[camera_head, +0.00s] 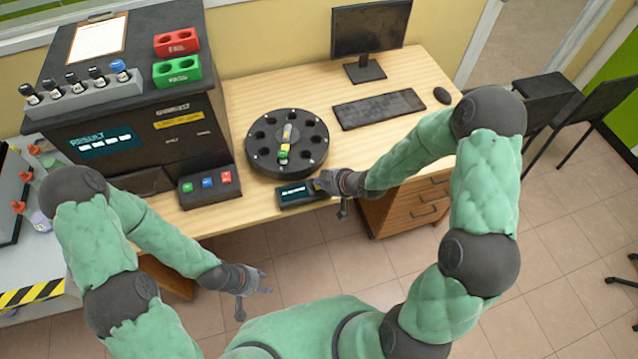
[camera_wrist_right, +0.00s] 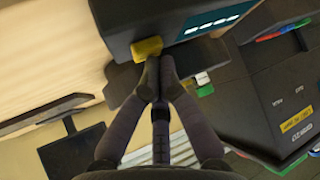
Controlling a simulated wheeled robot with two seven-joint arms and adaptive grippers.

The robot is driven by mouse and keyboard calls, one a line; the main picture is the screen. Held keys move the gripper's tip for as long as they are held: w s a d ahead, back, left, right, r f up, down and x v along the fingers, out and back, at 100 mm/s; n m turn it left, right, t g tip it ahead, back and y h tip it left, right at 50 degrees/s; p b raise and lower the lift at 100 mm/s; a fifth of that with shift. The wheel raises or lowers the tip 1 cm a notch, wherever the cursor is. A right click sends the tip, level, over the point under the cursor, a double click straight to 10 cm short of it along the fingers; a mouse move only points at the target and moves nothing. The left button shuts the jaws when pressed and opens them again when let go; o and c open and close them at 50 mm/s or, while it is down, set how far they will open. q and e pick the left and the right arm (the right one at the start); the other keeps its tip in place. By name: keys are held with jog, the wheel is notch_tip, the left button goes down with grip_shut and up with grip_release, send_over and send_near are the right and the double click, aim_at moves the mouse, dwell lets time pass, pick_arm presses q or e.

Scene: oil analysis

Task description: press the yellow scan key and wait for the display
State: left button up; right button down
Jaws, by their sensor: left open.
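A small dark scanner (camera_head: 291,194) stands at the table's front edge, with a lit display whose pale marks are too small to read. The display also shows in the right wrist view (camera_wrist_right: 213,22). The yellow scan key (camera_wrist_right: 148,47) is on the scanner's face beside the display. My right gripper (camera_wrist_right: 158,68) is shut and empty, its fingertips right at the key's edge; I cannot tell whether they touch it. In the head view my right gripper (camera_head: 322,184) hides much of the key. My left gripper (camera_head: 264,283) is open and empty, low in front of the table.
A black round carousel (camera_head: 258,161) holding a vial with a green cap (camera_head: 284,151) stands behind the scanner. A large dark analyser (camera_head: 150,150) and a panel with coloured buttons (camera_head: 208,187) are to the left. A keyboard (camera_head: 379,109) and monitor (camera_head: 368,30) stand behind.

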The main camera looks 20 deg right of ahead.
jog(key=shift+f, duration=0.3)
jog(key=shift+r, duration=0.1)
dwell(0.4)
jog(key=shift+r+p, duration=0.55)
jog(key=shift+r, duration=0.3)
jog(key=shift+r+p, duration=2.15)
jog(key=shift+r, duration=0.4)
jog(key=shift+f, duration=0.1)
